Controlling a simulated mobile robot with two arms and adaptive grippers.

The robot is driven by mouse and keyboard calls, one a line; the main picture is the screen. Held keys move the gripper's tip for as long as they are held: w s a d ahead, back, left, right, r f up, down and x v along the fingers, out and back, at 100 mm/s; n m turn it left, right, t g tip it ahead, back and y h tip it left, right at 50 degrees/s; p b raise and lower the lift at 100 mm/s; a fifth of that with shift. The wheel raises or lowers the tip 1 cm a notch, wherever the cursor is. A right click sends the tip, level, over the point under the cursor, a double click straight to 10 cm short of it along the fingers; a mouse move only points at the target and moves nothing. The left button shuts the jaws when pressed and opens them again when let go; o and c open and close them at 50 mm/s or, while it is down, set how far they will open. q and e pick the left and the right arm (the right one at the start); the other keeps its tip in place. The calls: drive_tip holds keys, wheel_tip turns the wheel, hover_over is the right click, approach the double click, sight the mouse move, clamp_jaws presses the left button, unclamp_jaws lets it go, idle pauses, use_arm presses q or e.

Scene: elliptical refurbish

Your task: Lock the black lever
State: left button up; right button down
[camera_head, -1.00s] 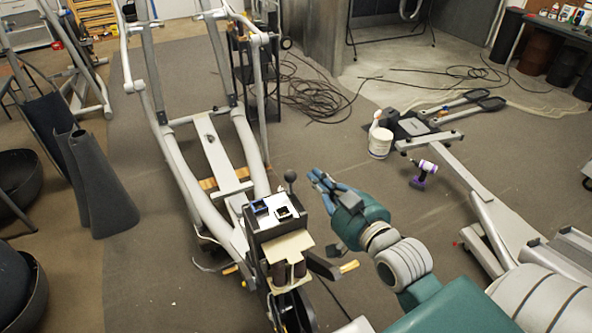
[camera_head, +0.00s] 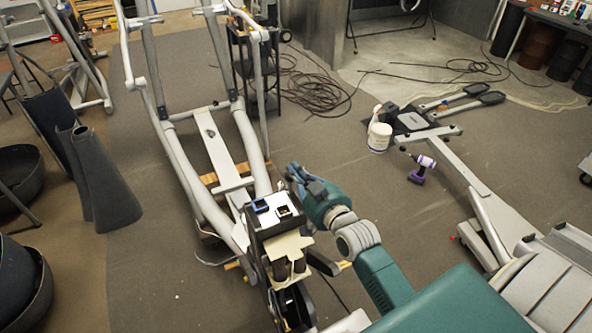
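A small cart-like box (camera_head: 262,231) stands on the machine's frame, with a white top panel carrying two small dark parts. The black ball-topped lever at its far right corner is now hidden behind my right gripper (camera_head: 294,177). The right gripper's blue-grey fingers are at that spot, beside the box's top right edge. Whether they touch or grip the lever, and how far they are open, cannot be told. A black bar with a yellow tip (camera_head: 346,264) sticks out low on the box's right side. My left gripper is not in view.
The grey exercise-machine frame (camera_head: 181,165) rises behind the box. A white bucket (camera_head: 379,138) and purple drill (camera_head: 420,169) are on the floor to the right. Coiled black cable (camera_head: 316,92) lies behind. Dark curved covers (camera_head: 101,190) stand left.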

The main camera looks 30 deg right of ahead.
sight(290, 179)
wheel_tip(290, 179, down, 3)
drive_tip(key=shift+f+b, duration=0.1)
drive_tip(key=shift+b, duration=0.75)
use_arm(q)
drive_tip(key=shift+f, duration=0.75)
